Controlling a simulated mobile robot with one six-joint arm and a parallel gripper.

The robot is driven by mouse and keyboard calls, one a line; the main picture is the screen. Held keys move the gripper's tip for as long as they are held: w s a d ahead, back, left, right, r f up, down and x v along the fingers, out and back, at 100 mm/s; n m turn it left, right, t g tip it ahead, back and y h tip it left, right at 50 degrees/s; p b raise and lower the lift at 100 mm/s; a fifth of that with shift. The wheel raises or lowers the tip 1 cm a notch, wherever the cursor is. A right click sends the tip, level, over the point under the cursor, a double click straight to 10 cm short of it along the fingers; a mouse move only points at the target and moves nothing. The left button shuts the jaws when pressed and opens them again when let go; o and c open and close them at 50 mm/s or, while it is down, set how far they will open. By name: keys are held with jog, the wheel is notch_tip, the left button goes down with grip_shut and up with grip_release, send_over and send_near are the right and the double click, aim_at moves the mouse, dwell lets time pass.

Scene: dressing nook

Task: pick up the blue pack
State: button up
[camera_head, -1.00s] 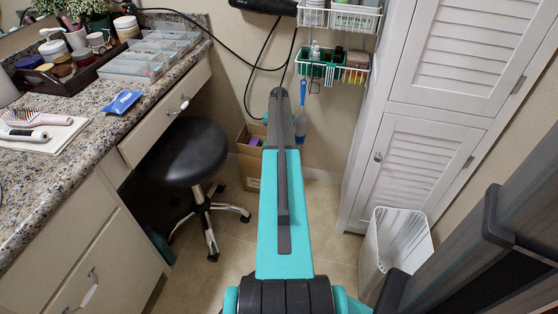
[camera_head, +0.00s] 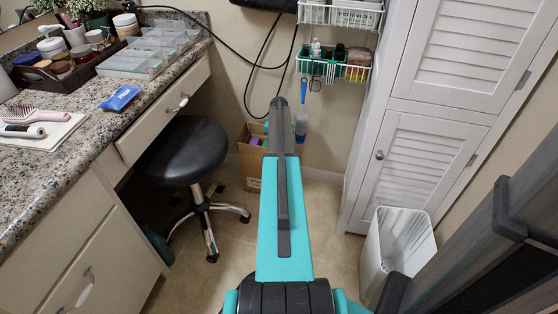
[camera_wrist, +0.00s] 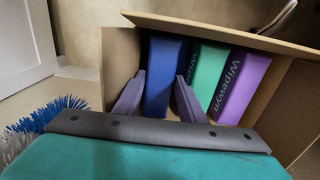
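The blue pack (camera_wrist: 163,75) stands in an open cardboard box (camera_wrist: 119,52), at the left of a row with a green pack (camera_wrist: 209,78) and a purple pack (camera_wrist: 244,88). My gripper (camera_wrist: 159,84) is open, with its two grey fingers pointing into the box. In the picture, one finger lies at each side of the blue pack's near part; I cannot tell whether they touch it. In the head view the box (camera_head: 249,172) stands on the floor by the wall, partly behind my arm, and the gripper is hidden there.
Another blue packet (camera_head: 120,98) lies on the granite counter (camera_head: 95,130). A black stool (camera_head: 189,152) stands left of the box. A white bin (camera_head: 398,245) and louvred cabinet (camera_head: 415,180) are at the right. Blue bristles (camera_wrist: 48,113) show beside the box.

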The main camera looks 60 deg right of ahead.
notch_tip(320, 180, down, 2)
jog(key=shift+s+f, duration=0.1)
jog(key=shift+s, duration=0.05)
dwell(0.5)
jog(key=c, duration=0.9)
jog(key=shift+d, duration=0.1)
notch_tip(320, 180, up, 19)
jog(key=p, duration=0.5)
jog(key=shift+w+a+f+p, duration=0.2)
jog(key=shift+w+a, duration=0.75)
jog(key=shift+w, duration=1.9)
jog(key=shift+w+a+f+p, duration=0.1)
jog(key=shift+w+a+p, duration=0.2)
jog(key=shift+w+a, duration=1.65)
jog(key=shift+w+f+p, duration=0.1)
jog(key=shift+w+p, duration=0.15)
jog(key=shift+w, duration=3.55)
